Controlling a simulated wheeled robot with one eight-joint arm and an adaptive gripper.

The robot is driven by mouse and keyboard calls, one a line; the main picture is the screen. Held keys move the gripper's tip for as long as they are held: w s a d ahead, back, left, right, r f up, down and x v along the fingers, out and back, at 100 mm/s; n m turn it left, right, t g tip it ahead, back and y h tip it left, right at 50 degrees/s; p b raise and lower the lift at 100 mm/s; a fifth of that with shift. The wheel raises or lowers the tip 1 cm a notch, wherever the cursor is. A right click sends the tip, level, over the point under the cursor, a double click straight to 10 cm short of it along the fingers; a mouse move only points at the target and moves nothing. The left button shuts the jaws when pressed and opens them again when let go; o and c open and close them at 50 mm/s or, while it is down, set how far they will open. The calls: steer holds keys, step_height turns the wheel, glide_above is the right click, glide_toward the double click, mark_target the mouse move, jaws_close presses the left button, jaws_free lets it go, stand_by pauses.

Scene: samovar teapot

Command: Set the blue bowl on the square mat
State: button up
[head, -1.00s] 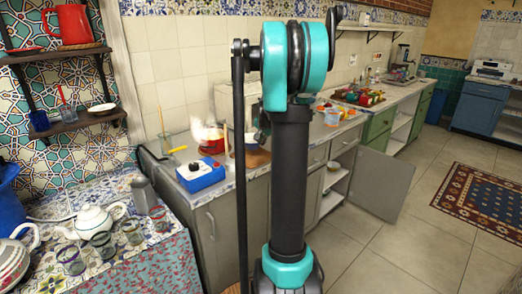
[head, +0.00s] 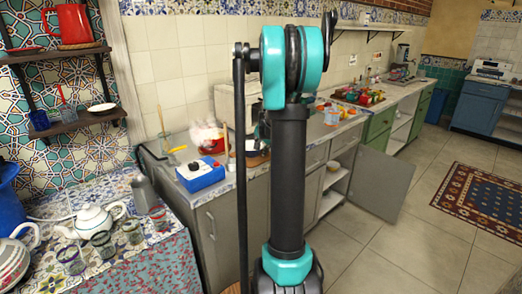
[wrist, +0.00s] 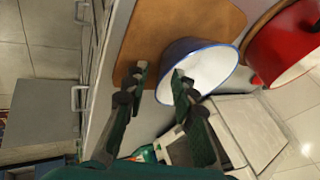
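The blue bowl (wrist: 205,68) has a white inside and a blue rim and outside. In the wrist view it lies over the lower edge of the brown square mat (wrist: 140,35) and appears tilted; I cannot tell whether it rests fully on the mat. My gripper (wrist: 160,78) is open, with one finger outside the bowl's near wall and the other over its inside. Clear gaps show beside the wall. In the head view the bowl (head: 252,153) is partly hidden behind my arm, and the gripper is mostly hidden too.
A blue box (head: 201,173) sits near the counter's front edge. A cabinet door (head: 381,185) stands open below. A teapot (head: 92,219) and several glasses are at left.

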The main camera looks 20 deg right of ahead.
steer(key=d+v, duration=0.1)
steer(key=v, duration=1.1)
steer(key=s+a+f+n, duration=0.4)
steer(key=s+a+f, duration=0.2)
steer(key=s, duration=0.3)
steer(key=s+a+f+n+g, duration=0.1)
steer(key=s+a+f+n, duration=0.3)
steer(key=s, duration=0.6)
steer(key=s+a+f+n+g, duration=0.1)
steer(key=s+a+f+n, duration=0.2)
steer(key=s+a+f, duration=0.5)
steer(key=s+a, duration=0.2)
steer(key=shift+s+a+n+y, duration=0.25)
steer(key=shift+a+n+y, duration=0.05)
steer(key=shift+n+y, duration=0.1)
steer(key=shift+d, duration=0.1)
